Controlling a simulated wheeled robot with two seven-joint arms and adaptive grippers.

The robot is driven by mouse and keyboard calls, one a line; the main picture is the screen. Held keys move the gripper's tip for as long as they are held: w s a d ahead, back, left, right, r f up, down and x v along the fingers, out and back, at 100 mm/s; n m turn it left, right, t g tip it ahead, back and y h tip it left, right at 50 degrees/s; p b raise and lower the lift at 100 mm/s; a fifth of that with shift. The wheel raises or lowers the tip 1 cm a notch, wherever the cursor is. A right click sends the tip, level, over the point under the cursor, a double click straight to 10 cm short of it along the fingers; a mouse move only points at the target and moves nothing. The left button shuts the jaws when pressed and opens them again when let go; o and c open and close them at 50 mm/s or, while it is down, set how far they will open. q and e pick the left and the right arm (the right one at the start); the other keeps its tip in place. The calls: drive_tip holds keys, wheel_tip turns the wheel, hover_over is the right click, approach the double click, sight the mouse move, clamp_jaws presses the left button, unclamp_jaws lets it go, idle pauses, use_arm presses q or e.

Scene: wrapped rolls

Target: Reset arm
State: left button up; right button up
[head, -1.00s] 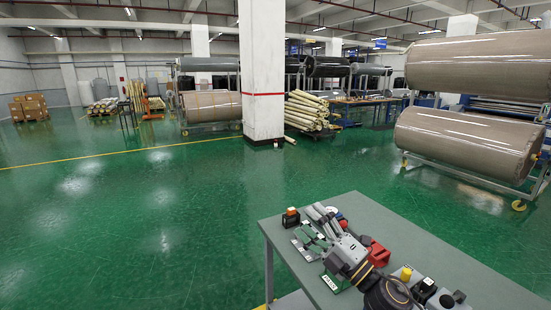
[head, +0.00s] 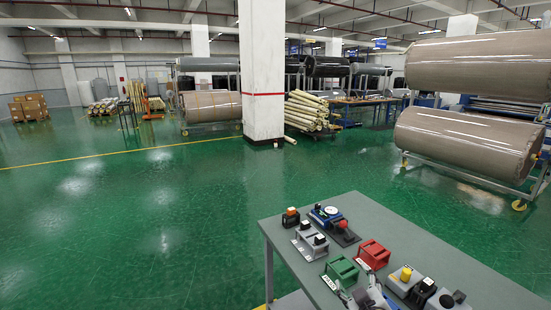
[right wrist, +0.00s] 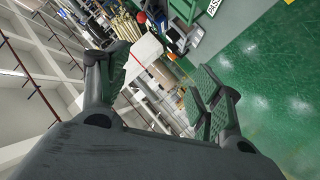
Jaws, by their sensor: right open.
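My right gripper (head: 362,290) is at the bottom edge of the head view, low at the table's front side. In the right wrist view its two fingers (right wrist: 158,84) stand wide apart with nothing between them. The gripper is in front of a green block (head: 341,269) and a red block (head: 373,253) on the grey table (head: 430,262). Most of my right arm is below the head view. My left gripper does not show.
Large wrapped rolls (head: 465,135) stand at the right. Open green floor lies left.

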drive_tip(key=s+f+m+g+y, duration=0.1)
drive_tip(key=s+f+m+g, duration=0.1)
drive_tip(key=s+f+g, duration=0.5)
drive_tip(key=s+f+m+g, duration=0.35)
drive_tip(key=s+f, duration=0.45)
drive_tip(key=s, duration=0.6)
wheel_tip(320, 180, down, 38)
drive_tip(key=s+d+n+g+b, duration=0.1)
drive_tip(key=s+d+b, duration=0.1)
drive_tip(key=b, duration=0.3)
use_arm(q)
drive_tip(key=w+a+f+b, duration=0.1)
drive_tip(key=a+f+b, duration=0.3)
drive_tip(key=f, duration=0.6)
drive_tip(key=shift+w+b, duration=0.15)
drive_tip(key=shift+b, duration=0.4)
use_arm(e)
drive_tip(key=s+d+f, duration=0.3)
drive_tip(key=s+f, duration=0.7)
drive_tip(key=f, duration=0.2)
drive_tip(key=s+d+f+g, duration=0.1)
drive_tip(key=s+d+f, duration=0.2)
drive_tip(key=s+f, duration=0.8)
drive_tip(key=shift+f+h, duration=0.3)
drive_tip(key=shift+f, duration=0.75)
drive_tip(key=shift+s, duration=0.2)
